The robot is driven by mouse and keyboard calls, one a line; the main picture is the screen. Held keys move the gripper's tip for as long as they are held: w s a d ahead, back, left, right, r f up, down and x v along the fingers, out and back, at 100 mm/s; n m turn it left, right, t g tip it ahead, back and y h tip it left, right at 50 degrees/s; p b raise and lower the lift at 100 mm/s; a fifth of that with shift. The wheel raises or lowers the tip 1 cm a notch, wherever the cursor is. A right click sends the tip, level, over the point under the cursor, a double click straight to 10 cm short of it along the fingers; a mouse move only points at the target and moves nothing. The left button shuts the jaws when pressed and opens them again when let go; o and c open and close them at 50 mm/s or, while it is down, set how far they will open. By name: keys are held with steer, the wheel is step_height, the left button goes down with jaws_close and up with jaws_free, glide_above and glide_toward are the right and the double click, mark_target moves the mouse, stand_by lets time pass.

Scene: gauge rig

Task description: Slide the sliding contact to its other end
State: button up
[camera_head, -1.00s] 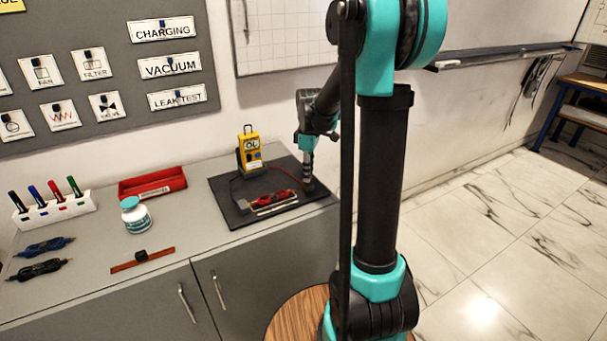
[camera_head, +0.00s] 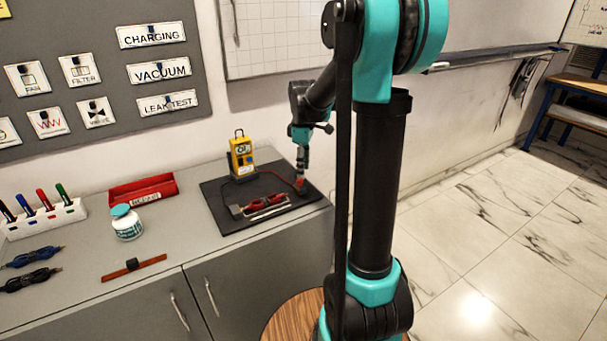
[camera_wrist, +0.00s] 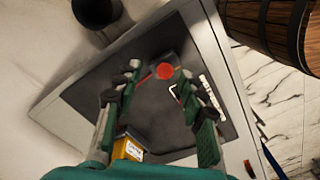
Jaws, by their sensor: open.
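My gripper (camera_head: 302,168) is above the right back part of a black mat (camera_head: 222,219) on the grey cabinet. In the wrist view, its fingers (camera_wrist: 159,71) are open and spread, with a red round piece (camera_wrist: 164,71) seen between the tips. The red piece shows just under the gripper in the head view (camera_head: 300,183); I see no grip on it. A grey holder with red parts (camera_head: 264,206) lies at the mat's front. An orange-brown bar (camera_head: 115,275) carries a dark block (camera_head: 132,264) near its middle. I cannot tell for certain which piece is the sliding contact.
A yellow gauge box (camera_head: 241,157) stands at the mat's back left, also in the wrist view (camera_wrist: 128,150). A red tray (camera_head: 143,190), a white jar (camera_head: 126,224), a pen rack (camera_head: 45,221) and dark cables (camera_head: 35,256) are further left.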

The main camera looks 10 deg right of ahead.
step_height(320, 180, up, 9)
steer(key=shift+f, duration=0.2)
stand_by(0.3)
steer(key=s+f+m+t, duration=0.2)
steer(key=s+f+m, duration=0.4)
steer(key=s, duration=0.5)
steer(key=s+f+m+t, duration=0.2)
steer(key=s+f+m, duration=0.4)
steer(key=s+f, duration=0.5)
steer(key=shift+s+f+m, duration=0.25)
steer(key=shift+s+m, duration=0.05)
steer(key=shift+s, duration=0.2)
